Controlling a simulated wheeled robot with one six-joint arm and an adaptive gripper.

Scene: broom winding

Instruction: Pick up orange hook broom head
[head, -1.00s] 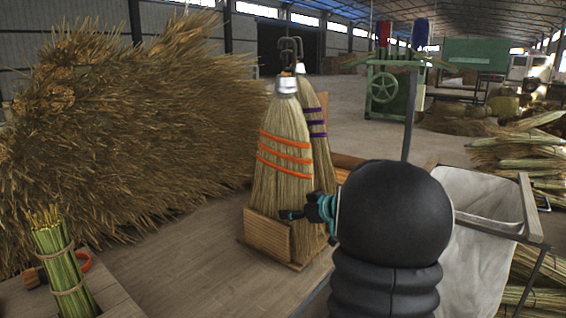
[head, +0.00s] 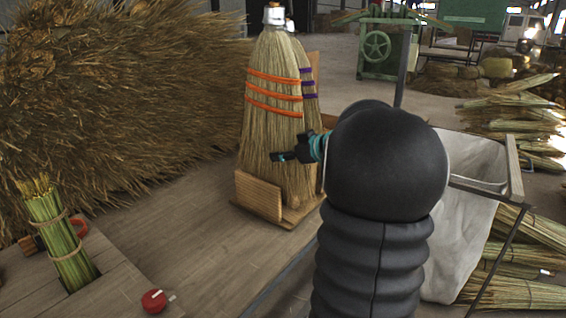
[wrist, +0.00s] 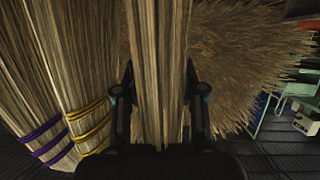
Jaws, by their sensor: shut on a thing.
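The orange hook broom head (head: 272,125) stands upright, pale straw with orange bands and a metal cap at the top; its hook is out of the picture. My gripper (head: 290,156) is at its lower right side, below the bands. In the wrist view, my gripper (wrist: 159,85) has a finger on each side of a straw bundle (wrist: 159,50) and is shut on it. No band shows on this part of the straw, but in the head view it matches the orange-banded broom. My dark arm hides part of the area at right.
A purple-banded broom (head: 309,84) stands close behind; in the wrist view a yellow-banded broom (wrist: 88,122) also shows. A low wooden holder (head: 257,196) stands at the broom's base. A big straw pile (head: 110,110) is at left, a cloth-sided bin (head: 459,230) at right.

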